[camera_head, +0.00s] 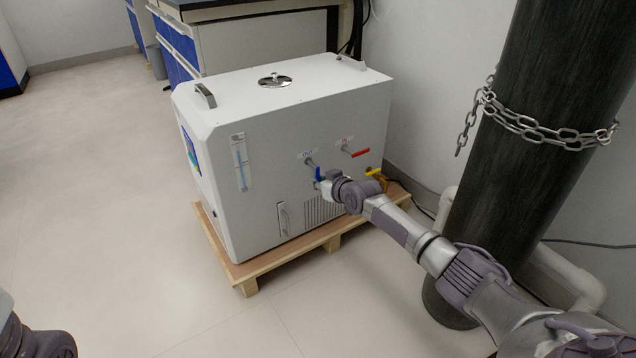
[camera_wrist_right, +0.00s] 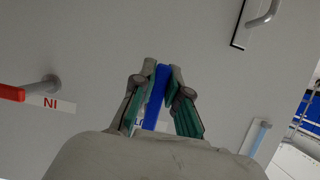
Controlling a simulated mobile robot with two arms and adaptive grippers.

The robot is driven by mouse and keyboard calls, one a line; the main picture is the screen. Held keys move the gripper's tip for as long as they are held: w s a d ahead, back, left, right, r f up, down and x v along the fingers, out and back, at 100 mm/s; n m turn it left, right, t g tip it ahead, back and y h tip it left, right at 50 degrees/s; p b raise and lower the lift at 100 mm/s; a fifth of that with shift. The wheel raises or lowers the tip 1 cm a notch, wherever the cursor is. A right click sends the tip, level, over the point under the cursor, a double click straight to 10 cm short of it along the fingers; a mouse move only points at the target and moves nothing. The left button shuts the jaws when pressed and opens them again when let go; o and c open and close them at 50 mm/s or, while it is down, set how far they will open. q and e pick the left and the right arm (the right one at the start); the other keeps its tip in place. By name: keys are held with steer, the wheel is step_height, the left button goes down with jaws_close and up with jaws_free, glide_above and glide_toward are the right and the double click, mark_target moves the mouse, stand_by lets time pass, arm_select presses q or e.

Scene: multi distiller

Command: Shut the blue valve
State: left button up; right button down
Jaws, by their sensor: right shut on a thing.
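The blue valve (camera_head: 318,174) is on the front face of the white distiller box (camera_head: 270,150), below the "OUT" label. Its blue handle stands roughly upright in the head view. My right gripper (camera_head: 322,184) is at the valve, its fingers mostly hidden by my own arm. In the right wrist view the blue handle (camera_wrist_right: 155,97) lies between the two fingers of my right gripper (camera_wrist_right: 161,80), which is shut on it. The valve's body is hidden behind the gripper. My left gripper is out of view.
A red valve handle (camera_head: 360,152) and a yellow one (camera_head: 374,172) are close to the right of the blue valve. The box stands on a wooden pallet (camera_head: 262,263). A dark cylinder (camera_head: 520,140) with a chain (camera_head: 545,134) stands at the right. The floor at left is clear.

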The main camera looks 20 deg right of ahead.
steer(key=c, duration=1.2)
jaws_free()
steer(key=shift+o, duration=0.2)
steer(key=v, duration=1.2)
steer(key=shift+f, duration=0.1)
